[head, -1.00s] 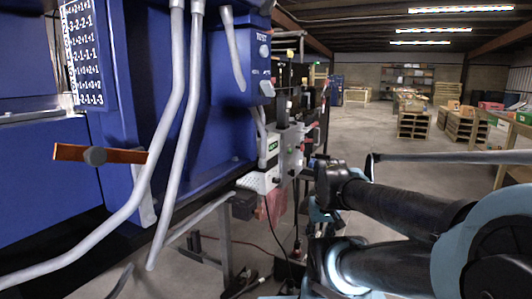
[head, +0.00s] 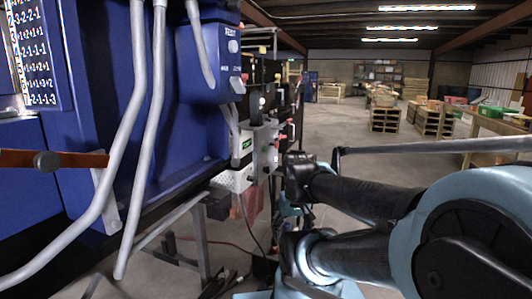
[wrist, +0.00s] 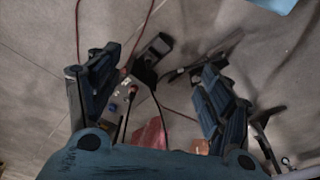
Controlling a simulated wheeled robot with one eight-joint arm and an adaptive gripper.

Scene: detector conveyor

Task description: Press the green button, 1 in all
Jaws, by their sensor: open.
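I cannot make out a green button for certain. A small green patch (head: 247,143) shows on the grey control box (head: 264,142) beside the blue machine in the head view, too small to tell if it is a button or a label. In the wrist view, my gripper (wrist: 160,65) is open and empty, its two dark blue fingers wide apart above the floor. A small grey box (wrist: 119,105) with a blue and a red spot shows beside the left finger. No green shows on it. In the head view, my arm hides most of the gripper.
The blue machine (head: 190,120) with grey pipes (head: 160,120) fills the left. A brown bar (head: 70,160) with a dark knob juts from it. Cables (head: 215,240) lie on the floor below. Pallets and workbenches (head: 432,120) stand at the back right, with open floor before them.

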